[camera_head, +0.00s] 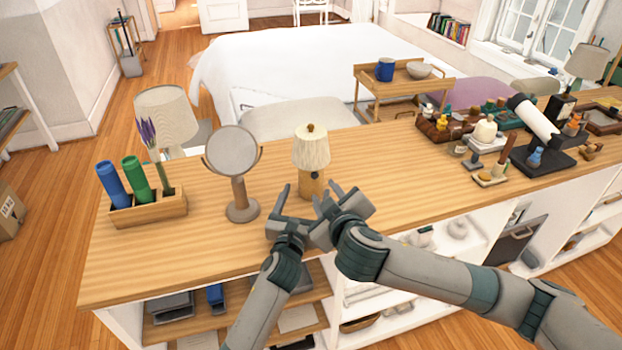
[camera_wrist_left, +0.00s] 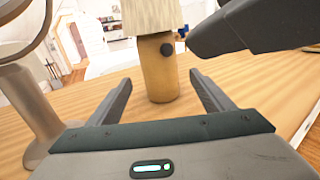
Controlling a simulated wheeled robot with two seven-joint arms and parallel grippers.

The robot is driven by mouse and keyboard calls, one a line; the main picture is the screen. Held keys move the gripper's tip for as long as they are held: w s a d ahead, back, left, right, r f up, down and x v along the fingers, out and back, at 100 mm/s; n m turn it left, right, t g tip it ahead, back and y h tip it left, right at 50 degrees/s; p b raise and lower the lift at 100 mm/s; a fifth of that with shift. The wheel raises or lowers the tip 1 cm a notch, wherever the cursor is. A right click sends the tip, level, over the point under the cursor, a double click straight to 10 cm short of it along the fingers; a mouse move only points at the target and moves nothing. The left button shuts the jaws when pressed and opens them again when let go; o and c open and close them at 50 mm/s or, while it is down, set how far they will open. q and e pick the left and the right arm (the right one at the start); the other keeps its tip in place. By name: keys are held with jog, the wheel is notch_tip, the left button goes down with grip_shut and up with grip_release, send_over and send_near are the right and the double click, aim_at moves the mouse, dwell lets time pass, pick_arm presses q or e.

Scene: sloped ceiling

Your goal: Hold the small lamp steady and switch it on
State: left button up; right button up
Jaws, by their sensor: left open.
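The small lamp (camera_head: 311,148) stands upright on the wooden counter, with a pleated cream shade and a round wooden base. A dark round knob (camera_wrist_left: 167,49) sits on the side of the lamp base (camera_wrist_left: 157,75) in the left wrist view. My left gripper (camera_head: 300,199) is open and empty in front of the base. In the left wrist view its fingers (camera_wrist_left: 162,92) point towards the base, which is beyond the tips. My right gripper (camera_head: 333,194) is close to the base's right side, its fingers near the knob; contact cannot be told.
A round mirror on a stand (camera_head: 232,155) is close on the left. Counter right of the lamp is clear.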

aim_at(311, 178)
pick_arm(q)
jog(key=x, duration=0.7)
jog(key=shift+w, duration=0.25)
jog(key=c, duration=1.3)
jog(key=shift+c, duration=0.6)
pick_arm(e)
grip_shut()
dwell(1.8)
